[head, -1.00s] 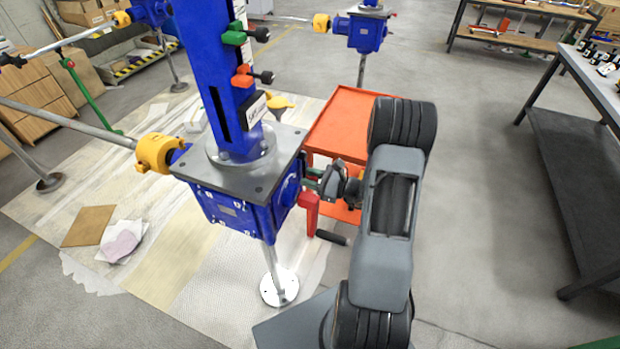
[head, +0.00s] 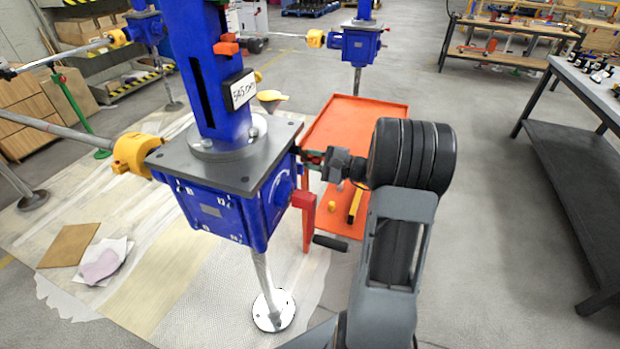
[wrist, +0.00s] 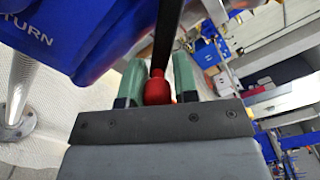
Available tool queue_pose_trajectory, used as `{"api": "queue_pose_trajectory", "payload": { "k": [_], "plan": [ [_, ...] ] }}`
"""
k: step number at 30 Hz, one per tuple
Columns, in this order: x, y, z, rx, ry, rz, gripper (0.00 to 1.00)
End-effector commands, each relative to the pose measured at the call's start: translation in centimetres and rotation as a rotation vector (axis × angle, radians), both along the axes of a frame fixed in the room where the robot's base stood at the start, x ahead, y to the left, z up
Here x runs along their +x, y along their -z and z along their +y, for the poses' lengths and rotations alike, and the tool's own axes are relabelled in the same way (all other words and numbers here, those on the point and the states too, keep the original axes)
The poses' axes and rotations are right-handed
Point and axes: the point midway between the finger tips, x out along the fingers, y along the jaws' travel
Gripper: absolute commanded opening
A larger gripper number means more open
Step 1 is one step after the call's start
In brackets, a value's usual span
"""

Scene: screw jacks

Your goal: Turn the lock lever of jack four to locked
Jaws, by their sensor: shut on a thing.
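A blue jack gearbox (head: 215,208) with a grey top plate (head: 226,158) and a tall blue column (head: 205,70) stands left of centre in the head view. I cannot read a jack number on it. My gripper (head: 312,158) is at the right side of this box. In the wrist view, the green fingers of my gripper (wrist: 157,80) are shut on a red knob (wrist: 157,90) at the end of a black lever bar (wrist: 164,38). The bar runs away from the fingers beside the blue housing (wrist: 75,35). Its far end is hidden in both views.
A red crank arm (head: 304,213) with a black handle (head: 330,243) hangs just below my gripper. An orange cart (head: 352,125) stands close behind. A dark workbench (head: 590,150) is at the right. Grey floor between cart and bench is clear.

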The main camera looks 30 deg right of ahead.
Motion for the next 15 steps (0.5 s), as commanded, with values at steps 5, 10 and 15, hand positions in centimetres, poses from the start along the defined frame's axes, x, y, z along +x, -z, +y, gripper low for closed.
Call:
{"api": "queue_pose_trajectory", "payload": {
  "k": [5, 10, 15],
  "plan": [
    [0.6, 0.1, -0.7, -0.133, -0.002, -0.112, 0.00],
    [1.1, -0.9, -1.3, -0.252, -0.002, -0.222, 0.00],
    [1.5, -2.2, -1.7, -0.365, -0.001, -0.326, 0.00]
  ]
}}
